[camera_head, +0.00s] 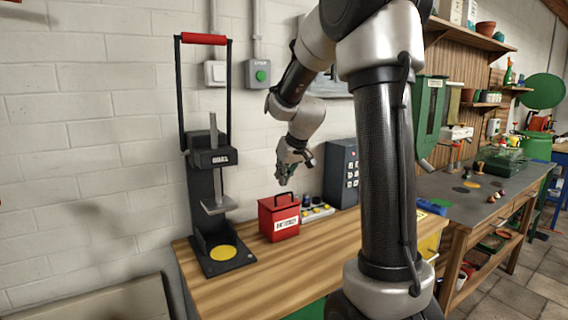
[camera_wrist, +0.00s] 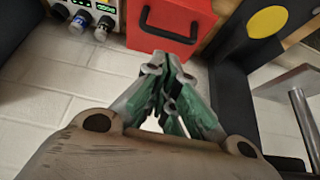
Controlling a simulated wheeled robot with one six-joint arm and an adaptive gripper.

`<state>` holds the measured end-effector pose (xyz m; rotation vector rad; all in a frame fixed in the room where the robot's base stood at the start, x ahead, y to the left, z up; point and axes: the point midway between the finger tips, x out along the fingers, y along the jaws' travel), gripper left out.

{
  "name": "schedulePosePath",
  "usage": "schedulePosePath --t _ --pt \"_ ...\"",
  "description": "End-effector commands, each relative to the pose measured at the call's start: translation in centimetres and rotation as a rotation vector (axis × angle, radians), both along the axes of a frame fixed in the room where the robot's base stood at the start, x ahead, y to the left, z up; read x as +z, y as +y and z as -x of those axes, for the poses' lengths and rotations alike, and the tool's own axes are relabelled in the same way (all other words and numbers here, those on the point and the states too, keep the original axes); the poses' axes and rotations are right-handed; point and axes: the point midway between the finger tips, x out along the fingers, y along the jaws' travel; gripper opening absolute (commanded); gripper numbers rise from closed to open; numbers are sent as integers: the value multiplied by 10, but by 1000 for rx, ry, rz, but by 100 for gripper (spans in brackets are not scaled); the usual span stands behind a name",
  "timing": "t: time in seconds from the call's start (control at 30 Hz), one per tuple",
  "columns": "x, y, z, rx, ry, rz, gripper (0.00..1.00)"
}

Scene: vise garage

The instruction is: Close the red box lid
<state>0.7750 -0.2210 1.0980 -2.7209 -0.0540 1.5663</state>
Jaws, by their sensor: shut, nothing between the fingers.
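The red box (camera_head: 279,222) stands on the wooden bench, with a white label on its front and a dark handle on top. In the wrist view, the red box's top (camera_wrist: 172,14) shows at the upper middle with its black handle. The lid looks down on the box, with no open gap that I can see. My gripper (camera_head: 284,180) is above the box in the head view, apart from it. In the wrist view my gripper (camera_wrist: 167,66) has its fingers together with nothing between them, and the fingertips appear just short of the box.
A black press (camera_head: 205,190) with a yellow disc stands left of the box. A small control panel (camera_head: 317,214) with knobs sits right beside it, and a dark keypad cabinet (camera_head: 341,172) stands behind. The bench front (camera_head: 290,270) is clear.

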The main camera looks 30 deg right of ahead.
Motion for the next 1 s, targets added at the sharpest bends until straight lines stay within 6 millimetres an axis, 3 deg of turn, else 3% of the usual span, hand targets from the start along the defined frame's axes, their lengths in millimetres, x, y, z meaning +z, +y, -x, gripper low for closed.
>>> schedulePosePath --t 0.2,1.0 --pt "-16 0 5 1 1 -1 0" --pt "-33 0 14 0 0 0 0"
